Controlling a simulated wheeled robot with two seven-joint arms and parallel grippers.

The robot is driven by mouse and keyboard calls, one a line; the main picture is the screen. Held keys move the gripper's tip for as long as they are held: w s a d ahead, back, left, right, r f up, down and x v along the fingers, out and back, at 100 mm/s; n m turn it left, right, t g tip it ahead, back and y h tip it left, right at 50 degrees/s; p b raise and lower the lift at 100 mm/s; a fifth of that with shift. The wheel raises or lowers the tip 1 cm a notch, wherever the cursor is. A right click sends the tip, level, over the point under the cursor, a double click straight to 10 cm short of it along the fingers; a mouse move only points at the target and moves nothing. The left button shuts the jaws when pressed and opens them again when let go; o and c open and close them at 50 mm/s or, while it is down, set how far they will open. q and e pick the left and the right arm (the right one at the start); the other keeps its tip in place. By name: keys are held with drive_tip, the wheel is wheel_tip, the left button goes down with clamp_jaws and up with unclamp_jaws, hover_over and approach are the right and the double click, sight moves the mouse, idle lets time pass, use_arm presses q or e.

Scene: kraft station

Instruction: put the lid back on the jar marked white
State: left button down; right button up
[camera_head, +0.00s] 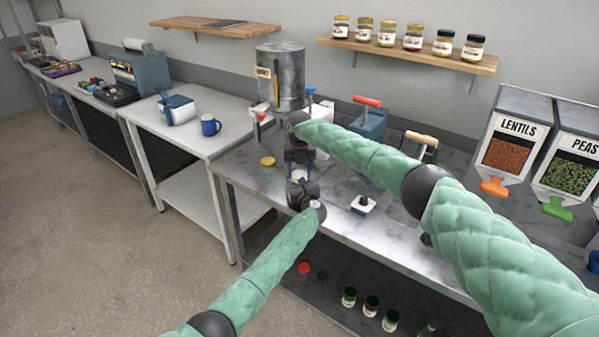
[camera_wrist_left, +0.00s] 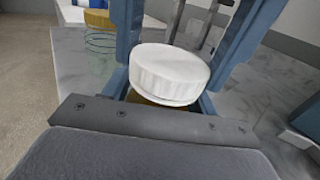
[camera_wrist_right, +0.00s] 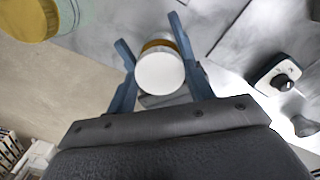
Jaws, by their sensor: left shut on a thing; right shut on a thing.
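The white lid (camera_wrist_left: 170,72) shows between blue fingers in the left wrist view, with amber jar glass (camera_wrist_left: 150,99) just below it. The right wrist view shows the white lid (camera_wrist_right: 160,73) face-on, with an amber band of the jar (camera_wrist_right: 158,44) behind it. My left gripper (camera_head: 299,180) is shut on the jar over the bench. My right gripper (camera_head: 299,160) comes from above and is shut on the lid. The lid is over the jar; I cannot tell if it is seated. The jar's marking is hidden.
A jar with a yellow lid (camera_head: 267,161) stands left of my grippers on the marble bench (camera_head: 240,172). A metal canister (camera_head: 281,80) stands behind. A small white device with a black knob (camera_head: 363,204) lies to the right. Several jars stand on the wall shelf (camera_head: 400,52).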

use_arm(q)
drive_tip(key=shift+d, duration=0.1)
use_arm(e)
drive_tip(key=shift+w+r+m, duration=0.1)
drive_tip(key=shift+m, duration=0.4)
drive_tip(key=o, duration=1.2)
drive_tip(key=shift+c, duration=0.2)
wheel_tip(320, 180, up, 12)
use_arm(q)
drive_tip(key=shift+c, duration=1.9)
unclamp_jaws()
drive_tip(key=shift+s, duration=0.1)
